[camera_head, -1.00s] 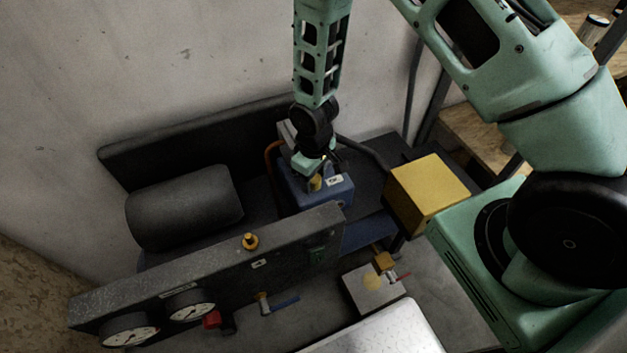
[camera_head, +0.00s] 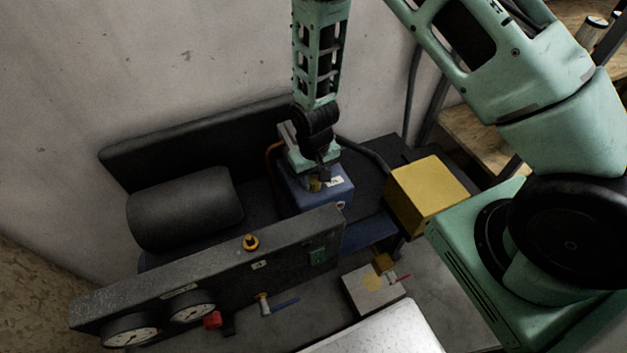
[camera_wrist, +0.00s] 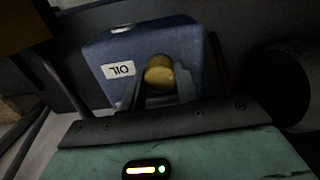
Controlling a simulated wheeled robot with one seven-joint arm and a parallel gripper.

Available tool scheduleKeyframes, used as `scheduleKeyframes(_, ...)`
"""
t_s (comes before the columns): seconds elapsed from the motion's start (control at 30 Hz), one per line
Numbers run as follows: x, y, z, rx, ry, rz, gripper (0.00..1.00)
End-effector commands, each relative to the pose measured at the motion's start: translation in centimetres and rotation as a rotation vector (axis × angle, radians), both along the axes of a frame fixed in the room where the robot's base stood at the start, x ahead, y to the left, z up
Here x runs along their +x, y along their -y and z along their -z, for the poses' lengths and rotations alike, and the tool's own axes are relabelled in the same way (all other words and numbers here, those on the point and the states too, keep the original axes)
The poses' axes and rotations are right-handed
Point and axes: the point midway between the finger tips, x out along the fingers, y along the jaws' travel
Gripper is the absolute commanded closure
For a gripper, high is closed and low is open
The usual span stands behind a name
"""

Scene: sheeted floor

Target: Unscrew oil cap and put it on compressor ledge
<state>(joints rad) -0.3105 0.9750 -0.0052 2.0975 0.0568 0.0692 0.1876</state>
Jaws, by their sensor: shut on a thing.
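The yellow oil cap (camera_wrist: 159,76) sits at the top of the blue oil housing (camera_wrist: 196,40), beside a white label reading OIL (camera_wrist: 118,70). My gripper (camera_wrist: 160,92) is shut on the cap, with one finger on each side of it. In the head view my gripper (camera_head: 316,182) points down onto the blue housing (camera_head: 300,200), and only a little of the cap shows. I cannot tell whether the cap is still threaded in. The compressor's dark grey ledge (camera_head: 210,262) runs in front of the housing.
An orange-yellow knob (camera_head: 251,242) stands on the ledge. A black cylinder (camera_head: 185,207) lies to the left. A yellow box (camera_head: 428,195) stands to the right.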

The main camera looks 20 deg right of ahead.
Motion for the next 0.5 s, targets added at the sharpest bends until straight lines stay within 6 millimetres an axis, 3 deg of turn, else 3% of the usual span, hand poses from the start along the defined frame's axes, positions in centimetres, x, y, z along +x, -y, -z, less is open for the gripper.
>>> scheduleKeyframes(0.5, 0.04, -0.03, -0.21, -0.001, 0.004, -1.293, 0.96)
